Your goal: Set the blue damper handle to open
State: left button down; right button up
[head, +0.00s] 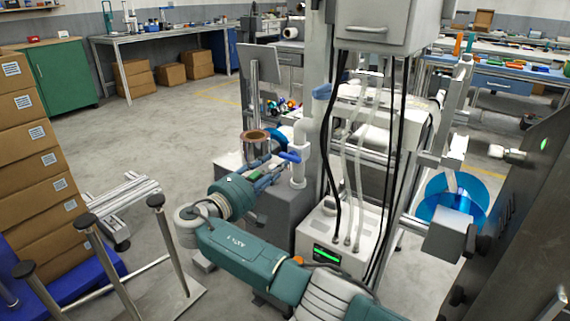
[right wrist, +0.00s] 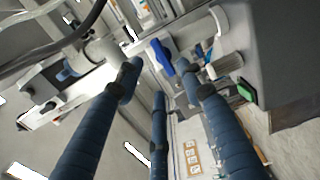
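The blue damper handle (head: 290,157) is a short lever on the white vertical pipe (head: 298,172) near the middle of the head view. It slants slightly down to the right there. My right gripper (head: 276,167), on the teal arm, is just left of the handle with its dark blue fingers pointing at it. In the right wrist view the blue handle (right wrist: 161,57) shows beyond the spread fingers of the right gripper (right wrist: 166,84). The fingers are apart with nothing between them; I see no clear contact with the handle. My left gripper is not in view.
A copper-coloured reel (head: 255,136) stands behind my gripper. A white unit with a green display (head: 327,252) and hanging hoses is close on the right. Stacked cardboard boxes (head: 35,170) and metal posts (head: 172,240) stand left. Floor is free behind them.

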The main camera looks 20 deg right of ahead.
aim_at(288, 157)
jog(key=x, duration=0.4)
jog(key=shift+w+d+b, duration=0.2)
jog(key=shift+b, duration=0.15)
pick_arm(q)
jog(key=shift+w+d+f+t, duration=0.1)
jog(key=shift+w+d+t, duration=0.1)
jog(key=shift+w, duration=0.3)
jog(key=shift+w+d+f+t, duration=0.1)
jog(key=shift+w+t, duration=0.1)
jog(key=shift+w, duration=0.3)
pick_arm(e)
jog(key=shift+w+d, duration=0.45)
jog(key=shift+d, duration=0.1)
grip_shut()
